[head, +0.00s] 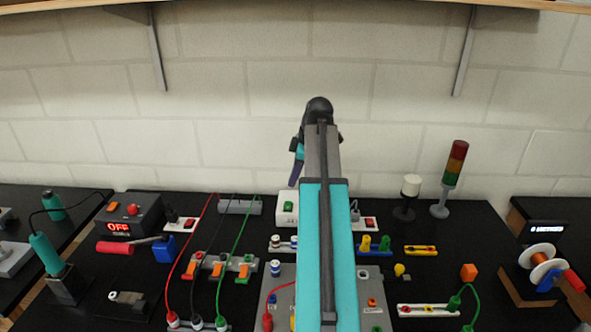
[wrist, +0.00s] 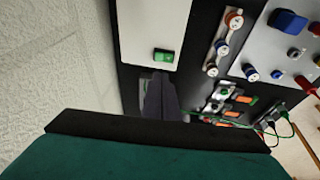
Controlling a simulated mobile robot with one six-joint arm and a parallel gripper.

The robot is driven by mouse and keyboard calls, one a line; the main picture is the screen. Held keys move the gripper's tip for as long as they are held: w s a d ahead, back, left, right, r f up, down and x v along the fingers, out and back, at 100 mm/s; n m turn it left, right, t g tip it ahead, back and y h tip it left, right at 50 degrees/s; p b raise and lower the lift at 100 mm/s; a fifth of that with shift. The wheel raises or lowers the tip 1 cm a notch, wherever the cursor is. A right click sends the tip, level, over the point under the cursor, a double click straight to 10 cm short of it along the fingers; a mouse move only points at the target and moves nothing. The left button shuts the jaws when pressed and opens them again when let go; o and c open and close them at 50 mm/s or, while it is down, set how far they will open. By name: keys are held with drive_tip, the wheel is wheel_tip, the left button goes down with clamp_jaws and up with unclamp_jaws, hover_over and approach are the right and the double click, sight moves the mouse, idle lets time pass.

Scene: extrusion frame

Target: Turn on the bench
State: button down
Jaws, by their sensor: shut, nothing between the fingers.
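A white box with a green rocker switch (head: 288,206) stands at the back of the black bench, left of my arm. In the wrist view the green switch (wrist: 165,56) sits on the near end of the white box (wrist: 150,20). My gripper (head: 293,183) points down above the back of the bench, near that box. In the wrist view my shut, empty gripper (wrist: 161,76) appears just below the switch; contact cannot be told. A grey and black station (head: 128,213) at left has a red "OFF" display. My arm hides part of the bench middle.
Several cables in red, black and green cross the left middle of the bench (head: 465,215). A stack light (head: 451,180) and a white-topped lamp (head: 409,196) stand at back right. White power strips with red switches (head: 180,224) lie near the wall. A shelf hangs above.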

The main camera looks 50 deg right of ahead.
sight(287, 205)
drive_tip(key=p+x, duration=0.1)
drive_tip(key=x, duration=0.3)
drive_tip(key=shift+f, duration=0.1)
drive_tip(key=shift+w+d+f+p, duration=0.2)
drive_tip(key=shift+f+p, duration=0.25)
drive_tip(key=shift+f, duration=0.45)
drive_tip(key=shift+w+d+f+p, duration=0.15)
drive_tip(key=shift+f+p, duration=0.25)
drive_tip(key=shift+f, duration=0.55)
drive_tip(key=shift+d, duration=0.1)
drive_tip(key=shift+w+d+f+b, duration=0.15)
drive_tip(key=shift+f+b, duration=0.3)
drive_tip(key=shift+b, duration=0.1)
drive_tip(key=shift+r, duration=0.1)
drive_tip(key=shift+s+a+r, duration=0.15)
drive_tip(key=shift+s+a, duration=0.35)
drive_tip(key=shift+a, duration=0.05)
